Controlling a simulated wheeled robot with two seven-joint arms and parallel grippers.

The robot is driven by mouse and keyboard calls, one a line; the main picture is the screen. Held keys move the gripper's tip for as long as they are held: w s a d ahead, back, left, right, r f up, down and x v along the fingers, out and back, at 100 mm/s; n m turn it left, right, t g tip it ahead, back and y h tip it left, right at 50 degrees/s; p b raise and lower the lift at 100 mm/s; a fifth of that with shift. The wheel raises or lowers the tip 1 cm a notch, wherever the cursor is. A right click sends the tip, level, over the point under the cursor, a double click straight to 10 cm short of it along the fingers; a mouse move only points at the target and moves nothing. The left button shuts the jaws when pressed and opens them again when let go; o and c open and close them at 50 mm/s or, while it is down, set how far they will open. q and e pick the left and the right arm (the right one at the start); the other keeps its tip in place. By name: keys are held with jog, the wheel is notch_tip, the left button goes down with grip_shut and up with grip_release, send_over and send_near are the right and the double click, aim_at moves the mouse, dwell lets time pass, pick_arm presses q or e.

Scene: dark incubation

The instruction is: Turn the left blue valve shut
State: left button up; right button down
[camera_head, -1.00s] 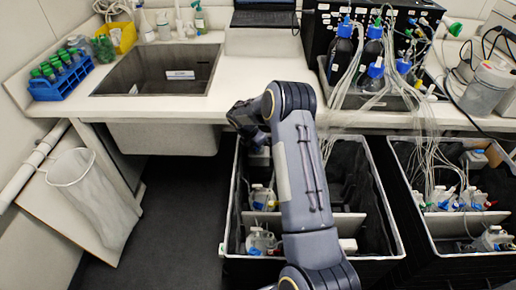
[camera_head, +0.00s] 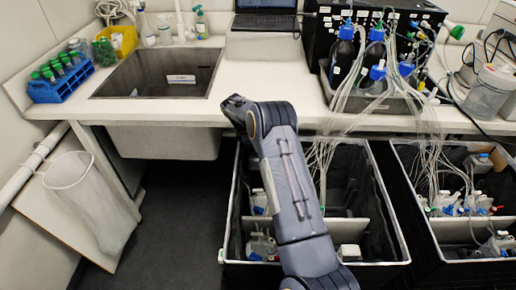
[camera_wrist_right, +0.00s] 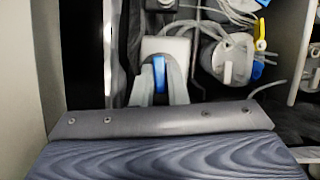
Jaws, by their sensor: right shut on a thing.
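In the right wrist view a blue valve (camera_wrist_right: 159,68) stands in front of a pale block. My right gripper (camera_wrist_right: 160,88) has one grey finger on each side of it and is shut on it. In the head view my right arm reaches over the left black crate (camera_head: 232,225); the arm hides the right gripper and the held valve there. My left gripper is in neither view.
Clear vessels with tubing (camera_head: 260,246) sit in the left crate, close to my arm. A second crate (camera_head: 440,238) stands to the right. The sink counter (camera_head: 255,75) is behind, with blue-capped bottles (camera_head: 373,48). The dark floor (camera_head: 175,215) at left is clear.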

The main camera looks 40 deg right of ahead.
dwell(0.5)
jog(key=c, duration=1.4)
grip_release()
jog(key=shift+r, duration=0.1)
jog(key=shift+c, duration=0.2)
